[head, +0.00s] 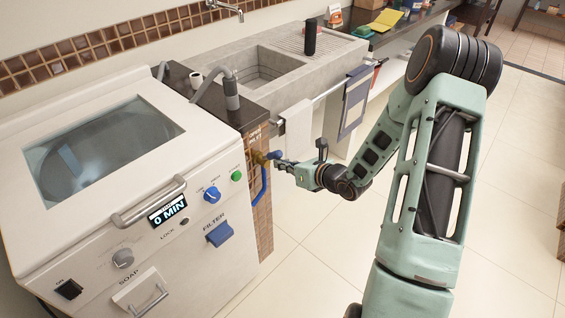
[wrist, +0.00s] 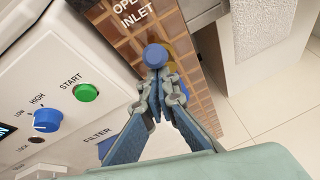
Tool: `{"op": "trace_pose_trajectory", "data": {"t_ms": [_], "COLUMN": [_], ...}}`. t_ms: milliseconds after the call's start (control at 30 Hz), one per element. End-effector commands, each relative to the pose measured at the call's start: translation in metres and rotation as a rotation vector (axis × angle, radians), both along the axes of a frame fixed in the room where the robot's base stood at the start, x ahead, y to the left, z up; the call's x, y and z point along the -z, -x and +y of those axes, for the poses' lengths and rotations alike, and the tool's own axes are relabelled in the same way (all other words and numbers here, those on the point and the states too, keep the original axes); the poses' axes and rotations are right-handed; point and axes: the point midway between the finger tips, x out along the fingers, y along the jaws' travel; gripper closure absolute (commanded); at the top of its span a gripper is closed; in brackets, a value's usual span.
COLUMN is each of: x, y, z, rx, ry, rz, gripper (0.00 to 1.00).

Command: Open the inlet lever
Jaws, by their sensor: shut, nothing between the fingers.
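The inlet lever (head: 273,155) is a small blue handle on a brass valve at the tiled side panel, just right of the washing machine. In the wrist view its rounded blue end (wrist: 156,56) faces the camera, with some brass showing behind it. My gripper (head: 279,163) reaches in from the right, its tips right by the lever. The wrist view shows my gripper (wrist: 160,80) with its fingertips together just below the blue end, nothing between them. Whether the tips touch the lever I cannot tell. The lever's shaft is mostly hidden behind its end and the fingertips.
The white machine (head: 190,262) stands at left, with a green start button (wrist: 86,92), a blue dial (wrist: 47,120) and a blue filter flap (head: 220,233). A blue hose (head: 261,188) hangs below the valve. A towel (head: 299,131) hangs behind. The tiled floor (head: 320,270) is clear.

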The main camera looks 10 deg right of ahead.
Motion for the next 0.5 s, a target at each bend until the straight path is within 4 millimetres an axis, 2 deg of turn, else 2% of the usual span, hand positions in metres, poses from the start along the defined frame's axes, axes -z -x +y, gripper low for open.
{"op": "trace_pose_trajectory", "data": {"t_ms": [500], "x": [-0.0080], "y": [-0.0040], "z": [0.0016], "rx": [0.001], "ry": [-0.002], "rz": [-0.007], "gripper": [1.00]}}
